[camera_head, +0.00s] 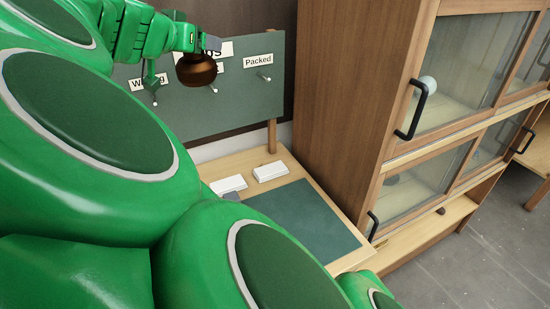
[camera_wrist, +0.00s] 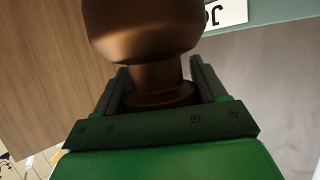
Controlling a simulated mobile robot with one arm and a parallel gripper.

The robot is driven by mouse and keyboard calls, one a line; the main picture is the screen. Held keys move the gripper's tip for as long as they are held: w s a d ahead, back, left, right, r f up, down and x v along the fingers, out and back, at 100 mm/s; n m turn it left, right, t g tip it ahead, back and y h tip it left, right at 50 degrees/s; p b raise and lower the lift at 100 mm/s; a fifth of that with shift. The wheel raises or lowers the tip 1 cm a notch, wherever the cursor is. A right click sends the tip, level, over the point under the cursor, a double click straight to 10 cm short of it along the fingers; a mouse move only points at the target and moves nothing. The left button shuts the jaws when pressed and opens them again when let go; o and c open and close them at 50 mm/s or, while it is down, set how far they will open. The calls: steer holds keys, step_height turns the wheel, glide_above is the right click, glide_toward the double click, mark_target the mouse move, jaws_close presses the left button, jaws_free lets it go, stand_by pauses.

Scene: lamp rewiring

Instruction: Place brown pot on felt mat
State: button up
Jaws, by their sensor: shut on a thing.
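The brown pot (camera_head: 197,70) is a dark, glossy, rounded vessel held up in the air in front of the green board. In the wrist view the brown pot (camera_wrist: 143,30) shows a wide body above a narrower neck and a flared rim. My gripper (camera_head: 208,44) is shut on the pot, with its two fingers (camera_wrist: 160,85) on either side of the neck. The felt mat (camera_head: 303,219) is a flat dark green rectangle on the wooden table, well below and to the right of the pot. Its left part is hidden behind my arm.
The green board (camera_head: 235,100) carries labels and pegs, one label reading "Packed" (camera_head: 259,61). Two white boxes (camera_head: 270,171) (camera_head: 228,184) lie at the mat's back edge. A wooden cabinet (camera_head: 345,90) with glass doors and black handles stands right of the table. The visible mat is bare.

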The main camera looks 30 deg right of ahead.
steer(key=s+d+m+g+h, duration=0.4)
steer(key=s+d+m+g, duration=0.4)
steer(key=d, duration=0.6)
steer(key=g, duration=0.1)
glide_above(283, 210)
steer(key=shift+m, duration=0.4)
step_height(283, 210, down, 42)
steer(key=shift+r, duration=0.15)
steer(key=o, duration=1.3)
steer(key=shift+a+r, duration=0.1)
steer(key=shift+a, duration=0.05)
steer(key=v, duration=1.1)
steer(key=shift+w+a+r, duration=0.1)
steer(key=shift+a+r, duration=0.2)
